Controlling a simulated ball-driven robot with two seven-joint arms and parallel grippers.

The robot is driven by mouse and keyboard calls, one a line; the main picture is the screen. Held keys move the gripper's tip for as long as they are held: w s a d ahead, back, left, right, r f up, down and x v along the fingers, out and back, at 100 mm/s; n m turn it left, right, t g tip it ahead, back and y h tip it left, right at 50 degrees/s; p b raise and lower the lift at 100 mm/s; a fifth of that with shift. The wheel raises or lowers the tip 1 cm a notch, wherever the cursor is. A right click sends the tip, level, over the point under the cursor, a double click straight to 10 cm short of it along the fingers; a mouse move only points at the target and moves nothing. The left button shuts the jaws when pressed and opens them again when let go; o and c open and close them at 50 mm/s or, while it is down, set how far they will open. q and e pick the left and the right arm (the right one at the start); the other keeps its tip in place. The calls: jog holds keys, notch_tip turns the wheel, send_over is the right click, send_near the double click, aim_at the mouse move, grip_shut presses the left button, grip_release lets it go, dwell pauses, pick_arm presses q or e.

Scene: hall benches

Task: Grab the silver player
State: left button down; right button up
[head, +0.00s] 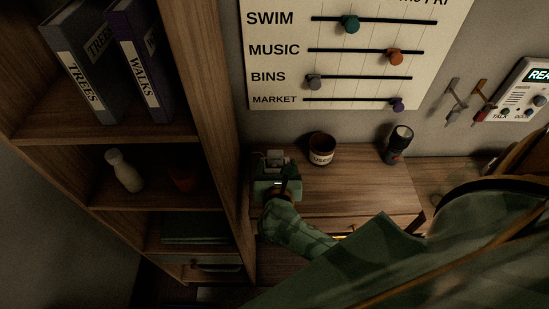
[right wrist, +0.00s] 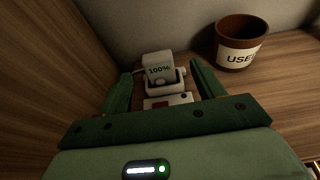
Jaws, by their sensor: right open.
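In the head view the pale device (head: 275,157) is small and dark, just beyond my right gripper (head: 277,172). In the right wrist view my right gripper (right wrist: 161,80) is open, with one green finger on each side of the cradle. No hold on the device shows. A pale front part with a small red mark lies nearer the palm. The palm hides what is below. My left gripper is not in view.
A brown cup labelled "USED" (head: 321,149) stands right of the device, with a dark torch (head: 398,145) farther right. The wooden bookcase (head: 205,130) rises close on the left. The wall with a slider board (head: 352,95) is behind. The wooden top (head: 365,190) is clear at right.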

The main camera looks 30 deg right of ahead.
aim_at(275, 156)
jog(key=shift+x, duration=0.9)
jog(key=shift+w+d+f, duration=0.15)
jog(key=shift+w+d, duration=0.1)
jog(key=shift+w, duration=0.2)
jog(key=x, duration=0.5)
jog(key=shift+w+a, duration=0.1)
jog(key=shift+a, duration=0.05)
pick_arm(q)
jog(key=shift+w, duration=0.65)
pick_arm(e)
jog(key=c, duration=1.1)
